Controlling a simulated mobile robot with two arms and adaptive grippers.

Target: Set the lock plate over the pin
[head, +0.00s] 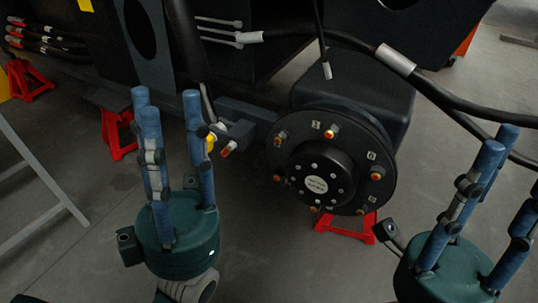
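My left gripper (168,105) stands at centre left, its blue fingers pointing up and spread apart, with nothing seen between them. Just right of its fingers, a dark bracket (238,130) on the chassis carries a short pin-like part (228,149) with an orange-red end. A small yellow piece (209,142) sits beside it, close to the right finger; I cannot tell whether they touch. No part is clearly recognisable as the lock plate. My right gripper (508,165) is at the lower right, fingers apart and seemingly empty, away from the bracket.
A round black hub (317,182) with orange-tipped studs is right of the bracket. Thick black hoses (440,92) with grey sleeves cross the upper right. Red stands (118,134) hold the chassis. A grey trestle leg (45,175) is at left.

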